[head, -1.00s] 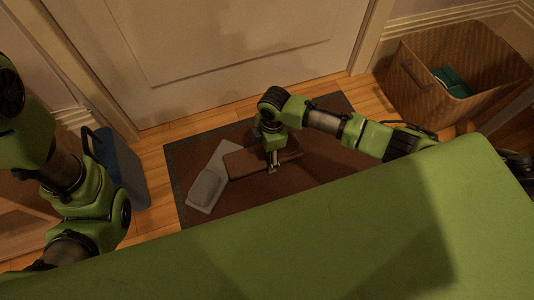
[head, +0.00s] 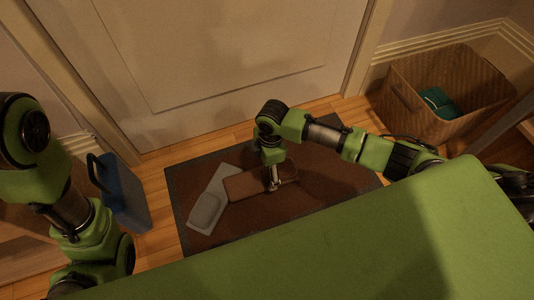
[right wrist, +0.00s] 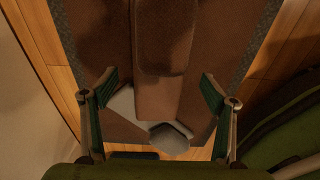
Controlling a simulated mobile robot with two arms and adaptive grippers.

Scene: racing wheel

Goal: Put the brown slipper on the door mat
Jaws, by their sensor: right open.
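The brown slipper (head: 242,185) lies on the door mat (head: 330,190), a dark brown mat with a grey border in front of the door. The grey slipper (head: 209,203) lies to its left, and the brown slipper's end overlaps it. My right gripper (head: 274,184) points down at the brown slipper. In the right wrist view my right gripper (right wrist: 160,80) is open, with its fingers apart on either side of the brown slipper (right wrist: 160,45). Parts of the grey slipper (right wrist: 170,138) show beneath it. My left arm is at the left; its gripper is not seen.
A blue bin (head: 122,195) with a handle stands left of the mat. A wicker basket (head: 440,95) holding a teal item (head: 438,101) stands at the right. The closed door (head: 220,50) is behind the mat. Bare wooden floor shows around the mat.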

